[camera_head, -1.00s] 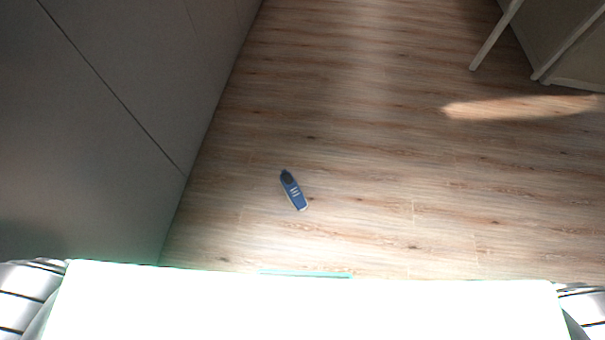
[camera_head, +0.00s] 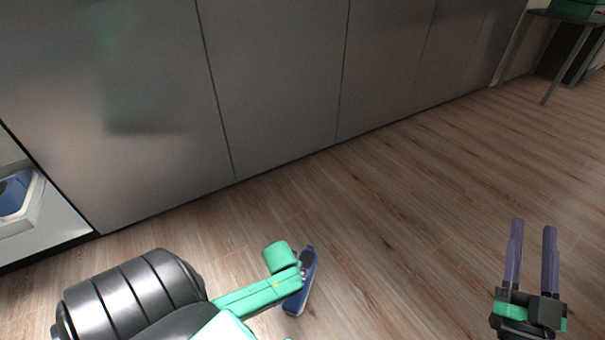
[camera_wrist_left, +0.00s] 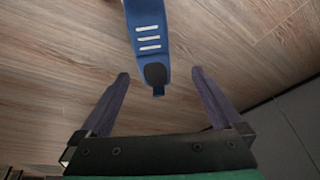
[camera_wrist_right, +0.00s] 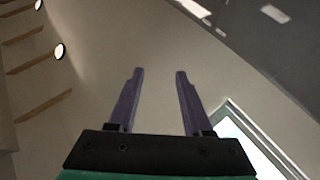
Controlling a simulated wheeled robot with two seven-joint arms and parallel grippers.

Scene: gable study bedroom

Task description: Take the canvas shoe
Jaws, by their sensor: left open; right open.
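The blue canvas shoe (camera_head: 304,282) lies on the wooden floor, partly hidden behind my green left arm in the head view. In the left wrist view the shoe (camera_wrist_left: 148,38) shows white stripes and a dark opening, with its near end between and just beyond the fingertips of my open left gripper (camera_wrist_left: 160,76). The fingers stand on both sides of it without visible contact. The left fingers are hidden in the head view. My right gripper (camera_head: 533,225) is open and empty, raised at the right; its fingers also show in the right wrist view (camera_wrist_right: 160,72).
Grey cabinet panels (camera_head: 280,80) run along the back, close to the shoe. At the left an open compartment holds a white tray (camera_head: 22,213) with a blue item (camera_head: 14,190). A table (camera_head: 565,28) stands far right. The wooden floor (camera_head: 420,190) between is clear.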

